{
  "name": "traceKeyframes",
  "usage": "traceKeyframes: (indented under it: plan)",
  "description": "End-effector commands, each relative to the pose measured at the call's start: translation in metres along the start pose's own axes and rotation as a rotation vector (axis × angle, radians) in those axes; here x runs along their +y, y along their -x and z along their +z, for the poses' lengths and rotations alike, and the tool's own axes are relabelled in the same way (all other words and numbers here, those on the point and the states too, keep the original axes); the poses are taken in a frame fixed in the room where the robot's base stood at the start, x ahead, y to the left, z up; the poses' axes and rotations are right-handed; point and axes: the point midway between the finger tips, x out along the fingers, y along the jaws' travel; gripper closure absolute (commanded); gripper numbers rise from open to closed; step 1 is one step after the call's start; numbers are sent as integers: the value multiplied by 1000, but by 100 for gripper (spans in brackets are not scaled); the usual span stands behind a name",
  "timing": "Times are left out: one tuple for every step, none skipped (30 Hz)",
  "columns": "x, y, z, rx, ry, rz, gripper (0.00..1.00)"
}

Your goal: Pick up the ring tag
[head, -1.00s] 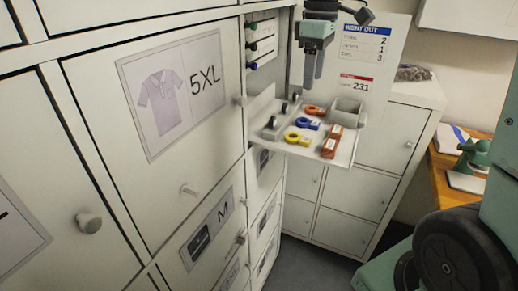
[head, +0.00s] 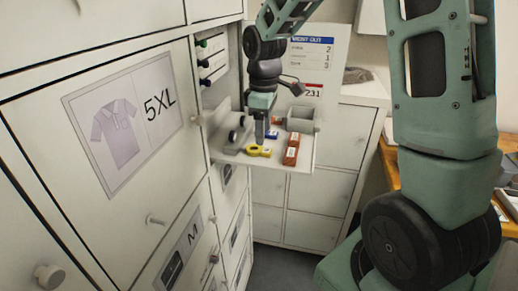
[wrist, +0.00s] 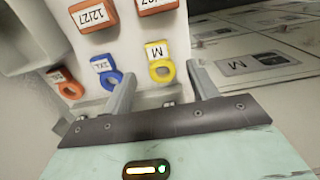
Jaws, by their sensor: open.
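Three ring tags lie on a fold-down shelf (head: 262,164). The yellow one (head: 257,151) shows in the wrist view (wrist: 161,72) with a white label reading M. A blue one (head: 271,135) and an orange-red one (head: 279,121) lie beside it; in the wrist view the blue (wrist: 107,72) and the orange-red (wrist: 66,82) are left of the yellow. My gripper (head: 261,141) is open, fingers pointing down, just over the shelf. In the wrist view my fingers (wrist: 161,72) stand either side of the yellow tag. Nothing is held; contact cannot be told.
Two orange block tags (wrist: 93,15) lie near the yellow tag, one labelled 12/27. A grey bin (head: 300,118) stands at the shelf's back right. Markers (head: 212,58) hang in the cabinet. Cabinet doors (head: 115,130) flank the shelf on the left; a board stands behind it.

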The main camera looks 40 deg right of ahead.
Motion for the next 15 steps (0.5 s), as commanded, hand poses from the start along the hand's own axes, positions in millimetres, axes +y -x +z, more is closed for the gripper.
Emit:
traceKeyframes:
  plan:
    - [0, -2, 0, -1, 0, -1, 42]
    - [0, -4, -1, -2, 0, -3, 42]
    - [0, -8, -1, -2, 0, -4, 42]
    - [0, -11, -2, -2, 0, -4, 42]
    - [0, -15, -2, -3, 0, -5, 42]
    - [1, -21, -3, -4, 1, -5, 42]
    - [1, -25, -4, -4, 2, -5, 42]
    - [1, -29, -5, -4, 2, -5, 42]
    - [1, -36, -5, -3, 1, -5, 42]
    - [1, -40, -5, -4, 0, -5, 42]
    - [2, -43, -5, -2, 0, -3, 42]
    - [2, -47, -5, -2, 0, -3, 42]
    - [2, -49, -5, -2, 0, -2, 42]
    - [2, -51, -5, -1, 0, -1, 42]
    - [2, -52, -5, -1, 0, -1, 42]
